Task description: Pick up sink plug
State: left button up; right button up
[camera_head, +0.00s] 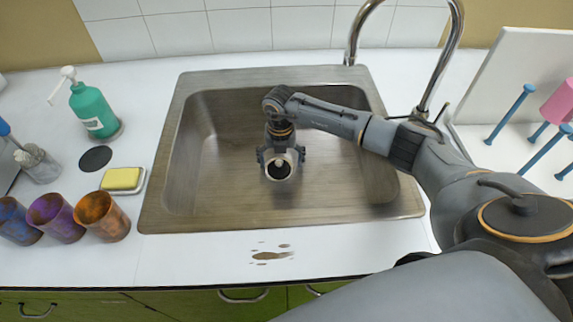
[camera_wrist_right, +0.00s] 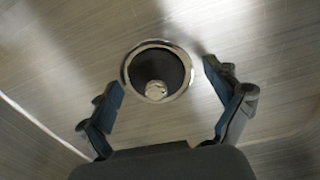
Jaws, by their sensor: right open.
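The sink plug (camera_wrist_right: 163,68) appears as a dark round piece with a small metallic knob, inside the bright metal drain ring (camera_wrist_right: 131,76) in the sink floor. In the head view, the drain ring and plug (camera_head: 281,170) show at the middle of the basin, partly covered by my gripper. My right gripper (camera_head: 281,154) points down into the sink over the drain. In the right wrist view its fingers (camera_wrist_right: 163,77) are spread on either side of the drain, with nothing between them held. My left gripper is out of view.
The steel sink (camera_head: 190,222) has walls around my right gripper. A curved faucet (camera_head: 440,70) rises behind my arm. On the left counter are a green soap bottle (camera_head: 95,112), a yellow sponge (camera_head: 121,178), a black disc (camera_head: 95,158) and cups (camera_head: 101,215). A brown spill (camera_head: 270,255) lies in front.

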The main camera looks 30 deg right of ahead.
aim_at(279, 162)
jog(key=shift+a+r, duration=0.2)
jog(key=shift+a, duration=0.1)
jog(key=shift+s+a+r, duration=0.15)
jog(key=shift+a, duration=0.05)
jog(key=shift+c, duration=1)
jog(key=c, duration=0.7)
jog(key=shift+d, duration=0.1)
jog(key=c, duration=0.4)
jog(key=shift+s, duration=0.1)
grip_shut()
jog(key=shift+r, duration=0.2)
jog(key=shift+w+r+b, duration=0.2)
jog(key=shift+r+b, duration=0.15)
jog(key=shift+r, duration=0.85)
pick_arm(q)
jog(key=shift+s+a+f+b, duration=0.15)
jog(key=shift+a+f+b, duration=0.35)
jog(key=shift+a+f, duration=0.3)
pick_arm(e)
jog(key=s+a+r, duration=0.9)
jog(key=s+r, duration=0.1)
jog(key=shift+a, duration=0.4)
